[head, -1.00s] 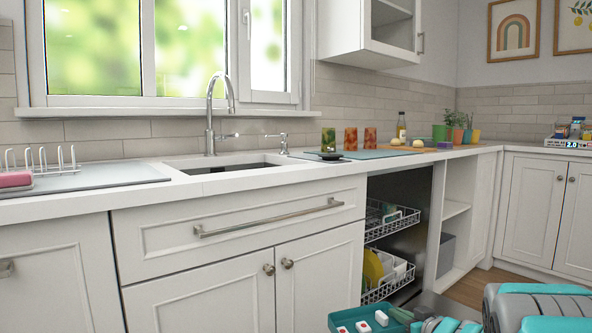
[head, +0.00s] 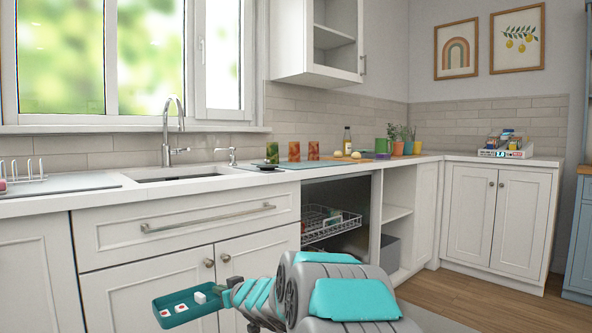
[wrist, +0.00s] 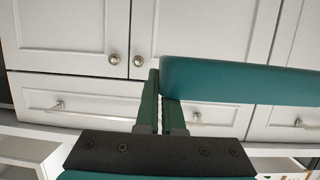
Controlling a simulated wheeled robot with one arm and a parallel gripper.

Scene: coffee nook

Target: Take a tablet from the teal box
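The teal box (head: 187,319) is a shallow open tray in the lower middle of the head view, held up in front of the white cabinets. Inside it lie a white tablet (head: 200,297) near the gripper side and two white tablets with red marks, one of them the middle tablet (head: 180,307). My gripper (head: 228,293) is at the box's right end. In the wrist view my gripper's fingers (wrist: 160,105) are close together at the end of the teal box (wrist: 245,82), shut on its wall. The box's inside is hidden there.
An open dishwasher with a wire rack (head: 325,222) stands behind my arm, right of the sink cabinet (head: 170,228). Jars and potted plants line the back of the counter (head: 260,181). A box of packets (head: 506,146) is at the right. The wooden floor at right is clear.

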